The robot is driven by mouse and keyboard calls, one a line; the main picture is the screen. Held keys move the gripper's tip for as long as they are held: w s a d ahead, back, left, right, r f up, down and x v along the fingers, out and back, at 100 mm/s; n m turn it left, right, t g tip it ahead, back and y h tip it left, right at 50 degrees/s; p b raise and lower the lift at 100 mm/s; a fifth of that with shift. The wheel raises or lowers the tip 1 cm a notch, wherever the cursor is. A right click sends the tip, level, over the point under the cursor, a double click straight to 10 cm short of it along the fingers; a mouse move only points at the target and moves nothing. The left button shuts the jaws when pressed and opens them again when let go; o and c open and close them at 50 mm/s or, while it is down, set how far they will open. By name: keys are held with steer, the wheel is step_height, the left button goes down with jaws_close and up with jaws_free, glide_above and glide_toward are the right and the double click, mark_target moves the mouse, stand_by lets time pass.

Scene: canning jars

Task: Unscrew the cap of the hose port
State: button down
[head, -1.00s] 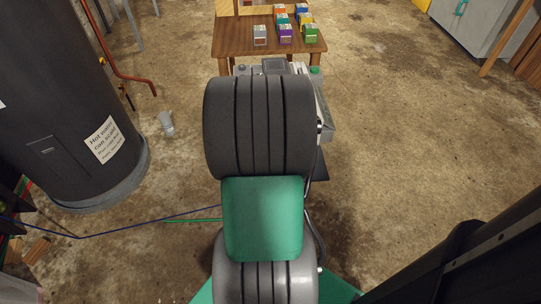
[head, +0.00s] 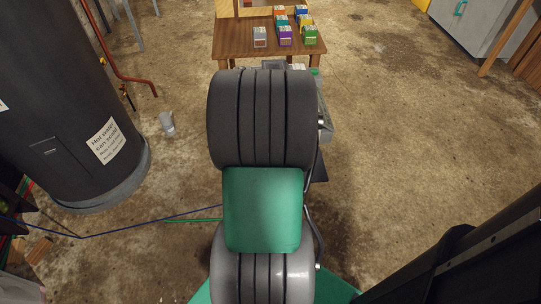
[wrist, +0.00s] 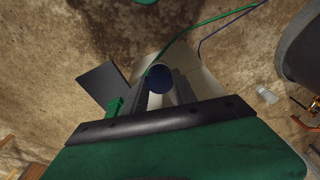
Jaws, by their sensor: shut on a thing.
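In the wrist view a round dark blue cap (wrist: 159,78) sits between the fingertips of my gripper (wrist: 161,88), which is shut on it. A pale surface shows just behind and around the cap. The hose port itself is hidden, so I cannot tell how far the cap is screwed on. In the head view my own arm hides the gripper and the cap.
A wooden table (head: 235,48) with several small coloured boxes stands beyond. A dark tank (head: 70,110) stands at the left, with a small grey cup (head: 167,123) on the floor beside it. Thin blue (head: 130,225) and green lines cross the floor. Open floor lies to the right.

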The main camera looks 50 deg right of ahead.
steer(key=n+p, duration=0.1)
steer(key=n, duration=0.2)
steer(key=shift+r, duration=0.15)
steer(key=shift+n, duration=0.8)
steer(key=n+p, duration=0.1)
steer(key=n, duration=0.2)
steer(key=shift+t+y, duration=0.3)
steer(key=shift+y, duration=0.1)
steer(key=shift+n, duration=0.8)
steer(key=n, duration=0.3)
steer(key=shift+d+n+y+p, duration=0.1)
steer(key=shift+n+y+p, duration=0.2)
steer(key=shift+n, duration=0.1)
steer(key=shift+f+n, duration=0.2)
steer(key=shift+n, duration=0.1)
